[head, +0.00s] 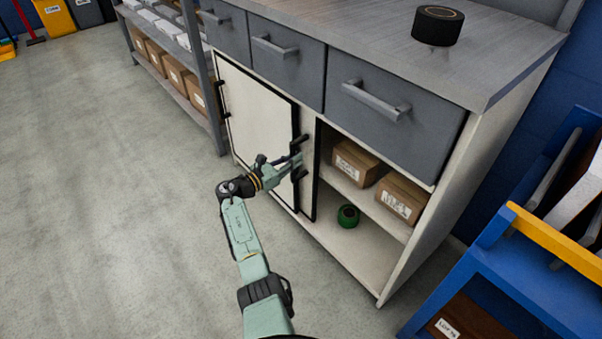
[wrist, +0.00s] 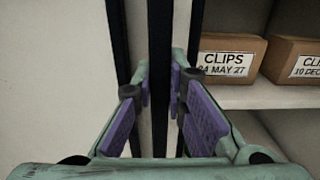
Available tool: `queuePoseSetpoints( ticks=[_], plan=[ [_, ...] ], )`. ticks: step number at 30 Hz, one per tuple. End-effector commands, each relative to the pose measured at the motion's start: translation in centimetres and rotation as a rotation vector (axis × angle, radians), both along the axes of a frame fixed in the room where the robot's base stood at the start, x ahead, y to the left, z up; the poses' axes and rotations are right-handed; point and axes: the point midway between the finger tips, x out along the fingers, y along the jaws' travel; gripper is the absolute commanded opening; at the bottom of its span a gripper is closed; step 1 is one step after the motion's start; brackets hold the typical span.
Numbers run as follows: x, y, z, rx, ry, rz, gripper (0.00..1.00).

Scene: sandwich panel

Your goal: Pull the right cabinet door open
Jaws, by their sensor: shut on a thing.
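The right cabinet door (head: 307,122) shows as a narrow white strip with a black edge, beside the white left door panel (head: 262,115). The right compartment is largely uncovered. My gripper (head: 300,160) is at this strip, shut on the black upright door handle (wrist: 160,45). In the wrist view my gripper's fingers (wrist: 161,88), with purple pads, sit on either side of that bar. The part of the handle below the fingers is partly hidden by the gripper. How much of the right door lies behind the left panel cannot be seen.
Cardboard boxes (head: 355,163) stand on the inner shelf; a green roll (head: 348,216) lies below. Grey drawers (head: 393,112) with bar handles are above. A blue rack (head: 520,270) stands at right and shelving (head: 172,60) at left. The floor (head: 110,190) at left is clear.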

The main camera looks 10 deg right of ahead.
Motion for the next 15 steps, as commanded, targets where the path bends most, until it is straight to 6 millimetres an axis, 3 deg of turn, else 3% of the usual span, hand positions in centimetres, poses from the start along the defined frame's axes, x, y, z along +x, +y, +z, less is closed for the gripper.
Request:
queuePoseSetpoints(
  ticks=[13,14,15],
  plan=[
    [0.42,0.33,0.0,0.001,0.001,0.0,0.0],
    [0.42,0.33,0.0,0.001,0.001,0.0,0.13],
    [0.41,0.32,0.0,0.001,0.001,0.0,0.16]
  ],
)
